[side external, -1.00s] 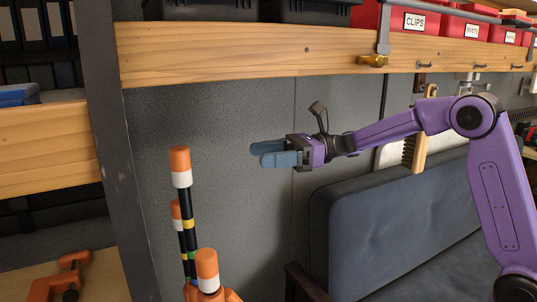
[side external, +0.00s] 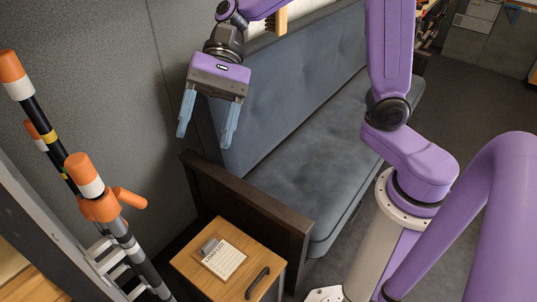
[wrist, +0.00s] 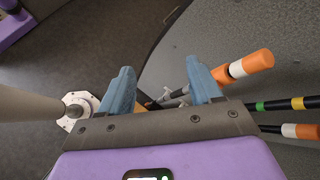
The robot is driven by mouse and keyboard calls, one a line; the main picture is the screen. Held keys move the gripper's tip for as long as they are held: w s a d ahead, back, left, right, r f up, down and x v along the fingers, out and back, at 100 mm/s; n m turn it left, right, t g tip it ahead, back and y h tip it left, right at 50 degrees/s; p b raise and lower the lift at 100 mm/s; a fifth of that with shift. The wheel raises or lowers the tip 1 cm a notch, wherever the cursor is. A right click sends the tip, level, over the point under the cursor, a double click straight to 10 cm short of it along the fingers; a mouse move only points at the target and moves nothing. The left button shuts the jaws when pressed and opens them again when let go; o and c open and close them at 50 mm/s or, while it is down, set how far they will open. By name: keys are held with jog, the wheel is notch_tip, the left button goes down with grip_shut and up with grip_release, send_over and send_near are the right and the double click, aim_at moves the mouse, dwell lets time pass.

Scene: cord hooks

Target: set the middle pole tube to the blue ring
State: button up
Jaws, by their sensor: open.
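Three dark upright poles with orange and white tops stand at the left of the side view: a tall one (side external: 35,110) with a yellow band, a partly hidden one (side external: 40,144) behind it, and a front one (side external: 80,170). An orange sleeve with a side handle (side external: 110,206) sits around the front pole. My gripper (side external: 205,133) is open and empty, fingers pointing down, to the right of the poles and apart from them. In the wrist view, an orange-tipped pole (wrist: 248,64) lies right of the fingers, with a green-and-yellow-banded tube (wrist: 285,103) below it. I see no blue ring.
A small wooden cabinet (side external: 205,275) with a clipboard (side external: 222,256) stands below my gripper. A blue-grey sofa (side external: 310,130) with a dark wooden arm (side external: 245,200) is to the right. A grey wall and upright frame stand by the poles.

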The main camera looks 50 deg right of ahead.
jog(key=s+d+f+n+t+h, duration=0.2)
jog(key=s+d+f+n+h, duration=0.2)
jog(key=s+d+n, duration=0.4)
jog(key=s+d+f+n+t+h, duration=0.2)
jog(key=s+d+f+n+h, duration=0.3)
jog(key=d+n, duration=0.6)
jog(key=shift+s+n+t, duration=0.3)
jog(key=shift+s, duration=1.1)
jog(key=shift+r, duration=0.1)
